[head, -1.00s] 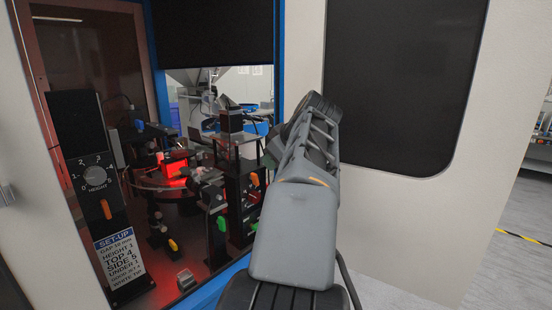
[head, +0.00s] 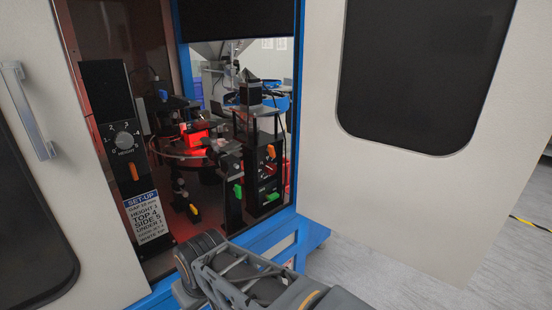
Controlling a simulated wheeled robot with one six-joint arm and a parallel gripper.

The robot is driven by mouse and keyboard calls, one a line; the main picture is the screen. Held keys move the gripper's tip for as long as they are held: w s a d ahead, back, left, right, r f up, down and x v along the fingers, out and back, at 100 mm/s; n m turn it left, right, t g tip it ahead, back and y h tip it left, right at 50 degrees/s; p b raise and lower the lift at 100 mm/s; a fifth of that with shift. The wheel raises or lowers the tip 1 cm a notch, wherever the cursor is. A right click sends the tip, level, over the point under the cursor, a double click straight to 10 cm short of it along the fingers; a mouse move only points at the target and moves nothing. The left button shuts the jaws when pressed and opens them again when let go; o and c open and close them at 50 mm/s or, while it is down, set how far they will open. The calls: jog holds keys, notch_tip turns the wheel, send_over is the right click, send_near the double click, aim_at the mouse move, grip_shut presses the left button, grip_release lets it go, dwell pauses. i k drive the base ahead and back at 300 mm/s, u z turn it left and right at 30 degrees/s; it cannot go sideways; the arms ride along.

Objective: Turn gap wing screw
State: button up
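I cannot tell which wing screw sets the gap; no gap label is legible beside any of them. Inside the open cabinet, an orange wing screw (head: 133,172) sits below the height dial (head: 124,140) on a black panel. Another orange one (head: 271,151) is on a black post at the right, with a green one (head: 238,190) lower and to its left. A yellow-orange one (head: 194,209) is low in the middle. My arm's grey links cross the bottom of the view, outside the opening. My gripper is not visible.
A set-up card (head: 148,217) hangs below the dial; its smaller lines are hard to read. A red-lit round disc (head: 180,148) is at the cabinet's centre. The blue frame (head: 270,240) edges the opening. A pale door (head: 420,190) with a dark window stands at the right.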

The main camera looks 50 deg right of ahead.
aim_at(270, 150)
jog(key=z, duration=0.05)
jog(key=k, duration=0.4)
jog(key=u, duration=0.85)
jog(key=i, duration=0.65)
jog(key=z, duration=1.6)
